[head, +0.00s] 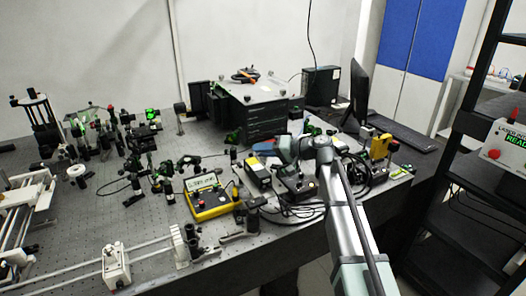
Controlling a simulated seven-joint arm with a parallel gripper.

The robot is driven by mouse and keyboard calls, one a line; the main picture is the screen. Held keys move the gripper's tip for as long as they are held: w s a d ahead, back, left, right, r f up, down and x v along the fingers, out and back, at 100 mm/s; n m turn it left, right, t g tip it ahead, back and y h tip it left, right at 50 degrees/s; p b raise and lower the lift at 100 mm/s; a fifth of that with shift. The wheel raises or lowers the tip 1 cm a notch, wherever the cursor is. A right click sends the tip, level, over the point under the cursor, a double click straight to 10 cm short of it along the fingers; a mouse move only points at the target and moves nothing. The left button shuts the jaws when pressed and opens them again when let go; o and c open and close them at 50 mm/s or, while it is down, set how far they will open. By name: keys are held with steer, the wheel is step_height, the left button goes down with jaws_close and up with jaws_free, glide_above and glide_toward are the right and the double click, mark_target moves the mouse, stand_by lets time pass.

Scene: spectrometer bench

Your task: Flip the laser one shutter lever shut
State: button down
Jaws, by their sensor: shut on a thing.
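My gripper (270,149) is at the end of my arm, which reaches in from the lower right over the right part of the bench. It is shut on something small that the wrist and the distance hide. A black box with a yellow label and yellow edges (257,175) stands just below and left of the gripper in the picture. A dark unit with a small red part (296,186) sits below the wrist. I cannot make out the laser one shutter lever or tell its position.
Loose black cables (290,211) lie along the front edge. A yellow device (381,146) and a monitor (359,90) stand to the right.

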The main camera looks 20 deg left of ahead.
steer(key=shift+s+a+r+n+h, duration=0.2)
steer(key=shift+r+n+h, duration=0.2)
steer(key=shift+n+h, duration=0.25)
steer(key=shift+s+a+r+n+t+h, duration=0.2)
steer(key=shift+n+t+h, duration=0.25)
steer(key=shift+h, duration=0.15)
steer(key=shift+s+a+r+n+t+h, duration=0.2)
steer(key=shift+n+t+h, duration=0.2)
steer(key=shift+h, duration=0.15)
steer(key=shift+s+a+r+n+t+h, duration=0.15)
steer(key=shift+s+a+n+t+h, duration=0.15)
steer(key=shift+n+t+h, duration=0.4)
steer(key=shift+s+a+n+t+h, duration=0.2)
steer(key=shift+n+t+h, duration=0.15)
steer(key=shift+h, duration=0.25)
steer(key=shift+s+a+n+t+h, duration=0.2)
steer(key=shift+n+t+h, duration=0.1)
steer(key=shift+h, duration=0.3)
steer(key=c, duration=1.2)
jaws_free()
steer(key=shift+o, duration=0.2)
steer(key=shift+d, duration=0.1)
